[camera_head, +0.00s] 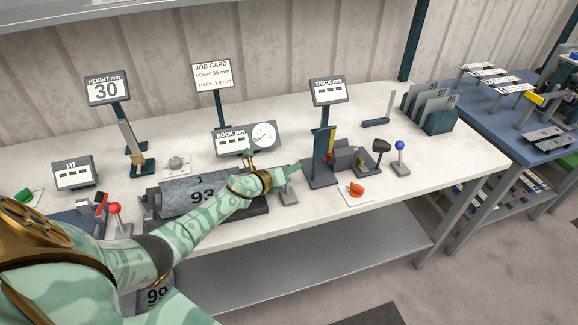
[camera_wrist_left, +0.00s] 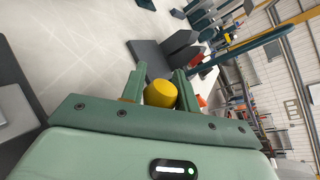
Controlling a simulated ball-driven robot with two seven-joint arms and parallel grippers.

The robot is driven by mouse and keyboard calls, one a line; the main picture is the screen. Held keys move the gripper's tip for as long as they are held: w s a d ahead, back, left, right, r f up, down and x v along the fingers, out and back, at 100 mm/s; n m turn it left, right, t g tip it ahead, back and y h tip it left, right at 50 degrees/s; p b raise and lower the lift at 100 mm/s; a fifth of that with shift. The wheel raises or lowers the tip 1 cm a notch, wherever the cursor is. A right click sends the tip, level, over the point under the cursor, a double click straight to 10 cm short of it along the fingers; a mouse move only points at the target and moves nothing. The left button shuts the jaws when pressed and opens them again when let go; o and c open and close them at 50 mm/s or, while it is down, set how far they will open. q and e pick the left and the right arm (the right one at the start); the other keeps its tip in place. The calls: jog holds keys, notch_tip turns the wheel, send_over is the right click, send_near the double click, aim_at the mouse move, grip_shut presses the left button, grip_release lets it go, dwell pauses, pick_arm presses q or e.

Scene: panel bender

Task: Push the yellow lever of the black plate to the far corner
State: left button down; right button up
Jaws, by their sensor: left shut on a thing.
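My left gripper (camera_head: 292,170) reaches across the bench from the left, over the right end of the black plate (camera_head: 261,206). In the left wrist view the gripper (camera_wrist_left: 160,88) is shut on the round yellow knob of the lever (camera_wrist_left: 160,94), which sits between its two fingers. In the head view the hand hides the knob and most of the lever. A grey block marked 93 (camera_head: 182,203) lies on the plate. My right gripper is not in view.
The ROCK display (camera_head: 233,142) stands behind the plate. A dark upright gauge (camera_head: 323,160), an orange knob (camera_head: 355,188) and a blue-knobbed lever (camera_head: 400,158) stand to the right. A red-knobbed lever (camera_head: 114,210) stands left. Bare bench top lies in front of the orange knob.

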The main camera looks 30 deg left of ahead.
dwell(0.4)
pick_arm(q)
jog(key=c, duration=1.3)
grip_release()
jog(key=shift+o, duration=1.2)
jog(key=shift+a+f, duration=0.1)
jog(key=s+d+r+p, duration=0.7)
jog(key=s+r+p, duration=0.5)
jog(key=r+p, duration=0.1)
jog(key=shift+d+p, duration=0.15)
jog(key=shift+p, duration=0.45)
